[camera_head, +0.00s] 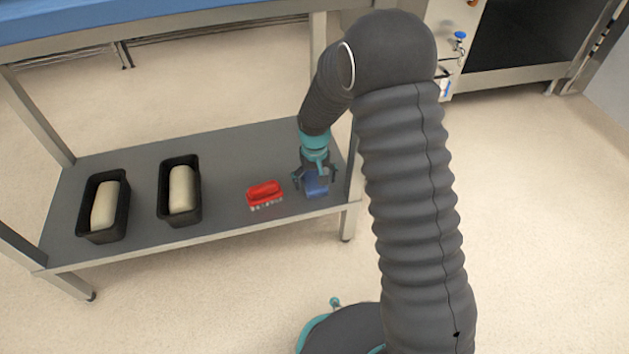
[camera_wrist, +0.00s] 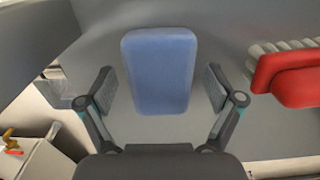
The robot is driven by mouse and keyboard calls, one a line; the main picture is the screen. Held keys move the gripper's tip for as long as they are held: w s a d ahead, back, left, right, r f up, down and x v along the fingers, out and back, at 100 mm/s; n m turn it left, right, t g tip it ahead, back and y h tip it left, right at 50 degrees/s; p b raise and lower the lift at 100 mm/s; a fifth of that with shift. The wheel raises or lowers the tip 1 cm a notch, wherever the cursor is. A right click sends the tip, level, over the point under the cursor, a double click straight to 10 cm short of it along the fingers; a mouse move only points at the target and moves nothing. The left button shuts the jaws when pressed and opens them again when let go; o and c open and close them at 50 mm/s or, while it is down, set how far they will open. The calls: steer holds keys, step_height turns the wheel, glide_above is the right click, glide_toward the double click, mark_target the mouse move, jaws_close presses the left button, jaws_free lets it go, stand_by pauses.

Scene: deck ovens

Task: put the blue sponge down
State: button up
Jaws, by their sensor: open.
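The blue sponge (camera_head: 315,183) lies on the grey lower shelf (camera_head: 235,150) near its right end. In the wrist view the sponge (camera_wrist: 160,70) sits between the two fingers, with a visible gap on each side. My gripper (camera_head: 315,178) is open and directly over the sponge, its fingers (camera_wrist: 160,92) apart and not touching it. The gripper hides part of the sponge in the head view.
A red brush (camera_head: 265,194) lies just left of the sponge; it also shows at the right of the wrist view (camera_wrist: 298,85). Two black tins (camera_head: 192,215) (camera_head: 93,235) with dough stand farther left. A shelf leg (camera_head: 354,165) rises close on the right.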

mark_target(315, 180)
step_height(315, 180, up, 12)
steer(key=p, duration=0.1)
steer(key=shift+f+p, duration=0.15)
steer(key=shift+p, duration=0.25)
stand_by(0.3)
